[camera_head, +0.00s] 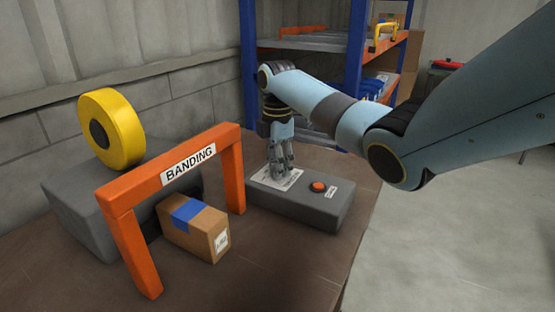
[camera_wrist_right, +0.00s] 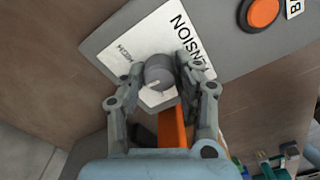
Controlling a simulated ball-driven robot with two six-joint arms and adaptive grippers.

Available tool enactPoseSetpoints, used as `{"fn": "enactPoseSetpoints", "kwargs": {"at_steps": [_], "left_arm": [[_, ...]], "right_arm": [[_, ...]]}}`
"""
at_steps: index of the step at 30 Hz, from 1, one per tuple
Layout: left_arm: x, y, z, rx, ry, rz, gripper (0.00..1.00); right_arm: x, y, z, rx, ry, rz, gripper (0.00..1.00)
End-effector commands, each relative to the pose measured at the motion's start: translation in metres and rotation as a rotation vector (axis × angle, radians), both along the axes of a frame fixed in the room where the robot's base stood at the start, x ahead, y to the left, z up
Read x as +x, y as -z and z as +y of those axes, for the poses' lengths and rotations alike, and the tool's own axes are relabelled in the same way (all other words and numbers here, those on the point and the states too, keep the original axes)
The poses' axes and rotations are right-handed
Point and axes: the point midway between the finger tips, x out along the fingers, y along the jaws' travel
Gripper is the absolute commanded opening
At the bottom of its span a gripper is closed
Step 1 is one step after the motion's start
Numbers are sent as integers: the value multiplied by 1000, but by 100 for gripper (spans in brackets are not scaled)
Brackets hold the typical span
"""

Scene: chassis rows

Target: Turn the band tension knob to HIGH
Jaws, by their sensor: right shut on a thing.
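The grey control box (camera_head: 325,207) sits on the table's right side. A white label plate (camera_head: 262,180) is on its top, partly hidden by my right gripper. My left gripper is not in view.
An orange button (camera_head: 318,187) is on the same box, right of the knob. The orange BANDING arch (camera_head: 189,162) stands to the left over a taped cardboard box (camera_head: 207,238). A yellow roll (camera_head: 124,125) is behind it. The table front (camera_head: 290,270) is clear.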

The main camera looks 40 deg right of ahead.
Motion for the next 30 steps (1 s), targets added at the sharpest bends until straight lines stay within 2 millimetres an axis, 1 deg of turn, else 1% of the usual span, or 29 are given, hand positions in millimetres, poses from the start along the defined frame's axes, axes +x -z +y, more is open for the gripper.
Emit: {"fn": "enactPoseSetpoints", "kwargs": {"at_steps": [1, 3, 12, 21, 30], "left_arm": [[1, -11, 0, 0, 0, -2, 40], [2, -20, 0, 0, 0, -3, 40], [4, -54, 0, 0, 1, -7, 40], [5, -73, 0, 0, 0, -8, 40], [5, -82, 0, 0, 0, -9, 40]], "right_arm": [[0, -6, 0, 0, 33, 1, 0], [0, -7, 0, 0, 88, 1, 0], [0, -6, 0, 0, 360, 0, 0], [0, -4, 0, -1, 593, -1, 0], [1, -3, 0, 0, 727, -3, 0]]}}
